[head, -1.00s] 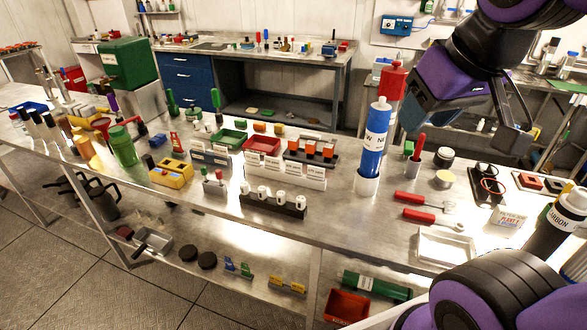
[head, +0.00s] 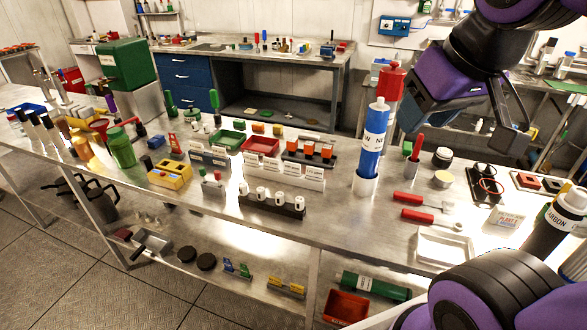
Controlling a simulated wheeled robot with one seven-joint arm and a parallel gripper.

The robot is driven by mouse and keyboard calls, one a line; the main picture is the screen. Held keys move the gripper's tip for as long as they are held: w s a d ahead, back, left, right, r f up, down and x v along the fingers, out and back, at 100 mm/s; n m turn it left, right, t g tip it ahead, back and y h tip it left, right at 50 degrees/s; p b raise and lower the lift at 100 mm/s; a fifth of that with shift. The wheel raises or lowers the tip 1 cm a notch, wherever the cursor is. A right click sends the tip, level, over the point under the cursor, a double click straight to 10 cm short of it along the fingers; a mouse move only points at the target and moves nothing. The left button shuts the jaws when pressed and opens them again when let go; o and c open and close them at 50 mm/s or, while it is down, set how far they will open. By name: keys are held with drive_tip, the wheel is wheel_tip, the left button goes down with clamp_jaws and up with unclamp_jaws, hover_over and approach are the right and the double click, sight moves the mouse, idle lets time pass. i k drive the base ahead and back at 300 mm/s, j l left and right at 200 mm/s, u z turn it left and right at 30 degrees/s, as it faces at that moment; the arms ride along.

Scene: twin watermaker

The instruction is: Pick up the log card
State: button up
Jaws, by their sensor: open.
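A small pale card with red lettering that seems to read "PLANT" (head: 508,218) lies or leans on the metal bench at the right. It may be the log card, but the print is too small to be sure. My gripper (head: 466,132) is open and empty, high above the back right part of the bench. It is apart from the card, up and to the left of it in the picture.
An open pale metal tray (head: 445,249) lies in front of the card, and red-handled tools (head: 424,216) lie to its left. A black-and-white bottle labelled carbon (head: 560,222) stands to its right. A tall blue-and-white cartridge (head: 374,145) stands below left of my gripper.

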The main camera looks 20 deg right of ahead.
sight(219, 152)
drive_tip(key=i+j, duration=0.2)
drive_tip(key=j, duration=0.15)
drive_tip(key=i+j+z, duration=0.15)
drive_tip(key=j, duration=0.15)
drive_tip(key=i+j, duration=0.2)
drive_tip(key=j, duration=0.15)
drive_tip(key=i+j+z, duration=0.15)
drive_tip(key=j, duration=0.2)
drive_tip(key=i+j, duration=0.15)
drive_tip(key=j, duration=0.2)
drive_tip(key=i+j+z, duration=0.1)
drive_tip(key=j, duration=0.25)
drive_tip(key=i+j+z, duration=0.1)
drive_tip(key=j, duration=0.3)
drive_tip(key=i+j, duration=0.2)
drive_tip(key=j, duration=0.2)
drive_tip(key=z, duration=0.05)
